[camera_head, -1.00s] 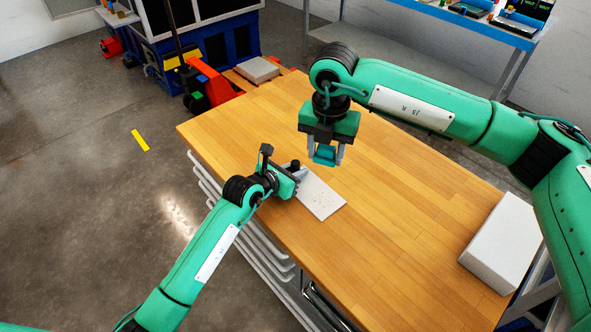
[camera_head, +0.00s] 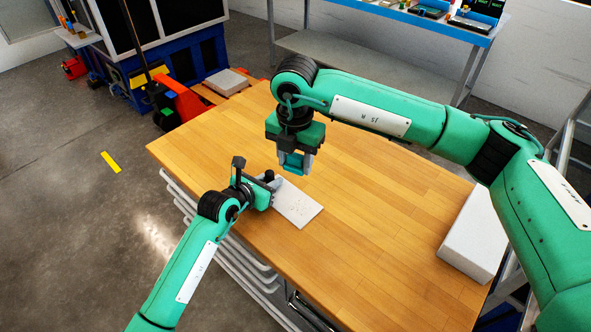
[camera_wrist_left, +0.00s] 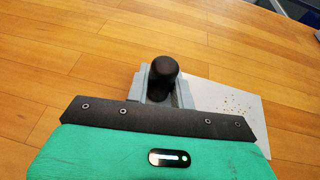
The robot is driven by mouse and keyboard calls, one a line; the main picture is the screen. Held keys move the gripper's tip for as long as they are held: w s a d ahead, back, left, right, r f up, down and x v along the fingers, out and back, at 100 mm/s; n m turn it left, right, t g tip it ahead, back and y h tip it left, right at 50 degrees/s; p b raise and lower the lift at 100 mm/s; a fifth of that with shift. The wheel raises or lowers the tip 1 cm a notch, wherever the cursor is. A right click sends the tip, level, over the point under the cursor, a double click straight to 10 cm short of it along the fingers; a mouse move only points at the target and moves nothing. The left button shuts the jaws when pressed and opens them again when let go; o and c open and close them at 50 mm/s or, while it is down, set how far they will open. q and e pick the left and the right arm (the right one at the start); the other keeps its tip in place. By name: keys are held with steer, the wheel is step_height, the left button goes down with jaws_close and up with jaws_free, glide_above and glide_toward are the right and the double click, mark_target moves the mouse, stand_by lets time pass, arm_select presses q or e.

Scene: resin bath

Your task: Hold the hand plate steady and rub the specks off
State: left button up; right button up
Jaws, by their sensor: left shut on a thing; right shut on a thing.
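The hand plate is a flat white board (camera_head: 299,209) with a black knob handle (camera_head: 269,175), lying on the wooden bench near its left edge. Small brown specks dot its bare part, also seen in the left wrist view on the plate (camera_wrist_left: 238,108). My left gripper (camera_head: 271,184) is shut on the plate's black handle (camera_wrist_left: 161,80). My right gripper (camera_head: 294,165) points down, shut on a teal block (camera_head: 292,163). It is held above the bench, just beyond the plate and apart from it.
The wooden bench (camera_head: 370,235) is mostly clear. A white box (camera_head: 474,235) sits at its right edge. A blue shelf (camera_head: 420,16) with small items stands behind. A red pallet jack (camera_head: 185,105) is on the floor at the back left.

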mark_target(287, 166)
steer(key=m, duration=0.1)
steer(key=a+f+m, duration=0.1)
steer(key=m, duration=0.1)
steer(key=w+f+m, duration=0.1)
steer(key=m, duration=0.1)
steer(key=shift+a, duration=0.15)
steer(key=m, duration=0.2)
steer(key=f+m, duration=0.1)
steer(key=m, duration=0.1)
steer(key=shift+w+a+f, duration=0.1)
steer(key=shift+w+a, duration=0.1)
steer(key=shift+w+f+m, duration=0.15)
steer(key=shift+f+m, duration=1.5)
steer(key=shift+f, duration=0.9)
steer(key=shift+w+f+m, duration=0.15)
steer(key=shift+f+m, duration=1.5)
steer(key=shift+f, duration=0.9)
steer(key=shift+s+d+f, duration=0.25)
steer(key=shift+s+d, duration=0.15)
steer(key=shift+s, duration=0.05)
steer(key=shift+c, duration=0.3)
steer(key=shift+s+d, duration=1.9)
steer(key=shift+s, duration=0.15)
steer(key=shift+w+a, duration=2.45)
steer(key=shift+w, duration=0.1)
steer(key=shift+d+r, duration=0.1)
steer(key=shift+r, duration=4)
